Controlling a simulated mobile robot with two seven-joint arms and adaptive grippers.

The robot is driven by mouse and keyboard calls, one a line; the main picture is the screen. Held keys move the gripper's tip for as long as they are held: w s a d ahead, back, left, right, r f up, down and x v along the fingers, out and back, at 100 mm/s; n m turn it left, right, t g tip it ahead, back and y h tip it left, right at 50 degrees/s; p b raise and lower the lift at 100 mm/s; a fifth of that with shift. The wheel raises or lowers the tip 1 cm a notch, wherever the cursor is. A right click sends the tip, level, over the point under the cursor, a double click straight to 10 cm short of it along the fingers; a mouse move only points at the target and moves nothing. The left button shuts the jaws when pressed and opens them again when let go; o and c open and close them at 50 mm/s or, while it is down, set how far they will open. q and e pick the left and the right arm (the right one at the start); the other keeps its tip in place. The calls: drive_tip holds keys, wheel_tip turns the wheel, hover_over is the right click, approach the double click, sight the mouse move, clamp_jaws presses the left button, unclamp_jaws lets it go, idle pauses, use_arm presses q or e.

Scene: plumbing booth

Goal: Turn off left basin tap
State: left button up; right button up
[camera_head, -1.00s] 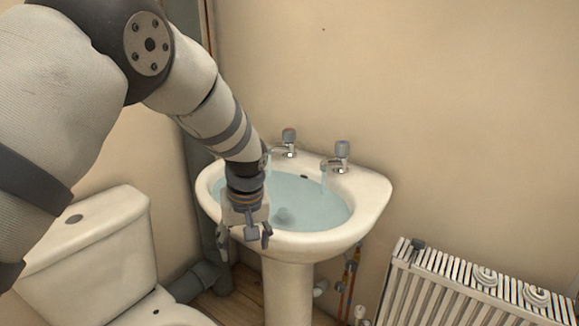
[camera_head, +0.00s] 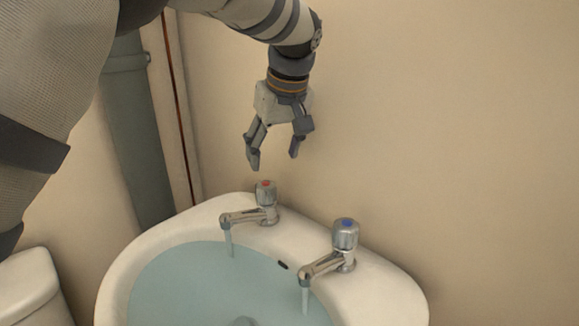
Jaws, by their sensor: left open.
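The left basin tap (camera_head: 264,203) has a red-marked top and stands on the back rim of the white basin (camera_head: 395,296). Water runs from its spout. The right basin tap (camera_head: 343,247) has a blue-marked top, and water runs from it too. The basin holds a pool of bluish water (camera_head: 200,285). My left gripper (camera_head: 274,160) is open and empty, pointing down just above the left tap, with its fingertips apart from the tap's top. My right gripper is not in view.
A white cistern (camera_head: 25,285) stands at the lower left. A grey vertical pipe (camera_head: 140,130) runs up the wall left of the basin. The wall (camera_head: 450,130) right of my gripper is bare and clear.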

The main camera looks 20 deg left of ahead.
sight(266, 185)
use_arm(q)
drive_tip(key=x, duration=1)
drive_tip(key=shift+s+a+b, duration=0.1)
drive_tip(key=shift+s+b, duration=0.15)
drive_tip(key=shift+b, duration=0.05)
drive_tip(key=shift+w+a+f, duration=0.15)
drive_tip(key=shift+a+f, duration=0.05)
drive_tip(key=shift+f, duration=0.35)
drive_tip(key=shift+r, duration=0.1)
drive_tip(key=c, duration=1.2)
